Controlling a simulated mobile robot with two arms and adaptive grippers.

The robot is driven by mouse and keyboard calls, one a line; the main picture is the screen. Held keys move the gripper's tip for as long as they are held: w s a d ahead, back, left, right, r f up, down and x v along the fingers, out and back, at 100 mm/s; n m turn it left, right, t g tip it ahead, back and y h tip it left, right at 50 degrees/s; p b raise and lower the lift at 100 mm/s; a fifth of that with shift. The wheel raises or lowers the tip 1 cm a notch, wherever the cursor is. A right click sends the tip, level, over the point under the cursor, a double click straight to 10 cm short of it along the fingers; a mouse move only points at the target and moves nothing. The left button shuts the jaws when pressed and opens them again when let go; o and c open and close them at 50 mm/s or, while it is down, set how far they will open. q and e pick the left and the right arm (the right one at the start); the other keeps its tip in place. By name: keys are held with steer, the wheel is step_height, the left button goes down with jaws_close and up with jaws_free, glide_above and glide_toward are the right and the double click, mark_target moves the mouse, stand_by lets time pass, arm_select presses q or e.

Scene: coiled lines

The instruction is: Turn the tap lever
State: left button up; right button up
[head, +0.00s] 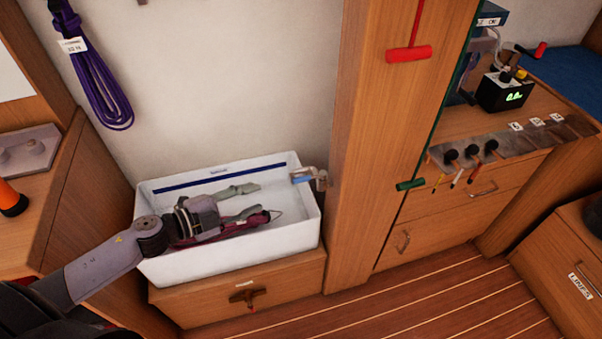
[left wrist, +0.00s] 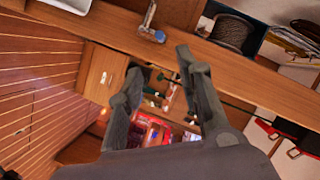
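The tap (head: 318,180) is a small metal fitting at the right end of the white basin (head: 228,258), against the wooden post. A blue part (head: 302,178) shows on it, probably its lever. In the left wrist view the tap (left wrist: 149,22) is near the top, beyond the fingertips, with its blue part (left wrist: 160,37) at the lower end. My left gripper (head: 257,200) is over the basin, left of the tap and apart from it. Its fingers are spread and empty, as the left wrist view also shows (left wrist: 158,62). My right gripper is out of view.
A dark red thing (head: 245,219), perhaps a line, shows at the basin beneath the gripper. A purple coil (head: 100,85) hangs on the wall. The wooden post (head: 350,130), with red (head: 409,54) and green (head: 410,185) handles hanging there, stands right of the tap.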

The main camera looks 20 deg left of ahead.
mark_target(294, 182)
arm_select(q)
steer(key=p+x, duration=0.1)
steer(key=x, duration=1.4)
steer(key=shift+w+f, duration=0.1)
steer(key=shift+w, duration=0.2)
steer(key=shift+c, duration=0.6)
jaws_close()
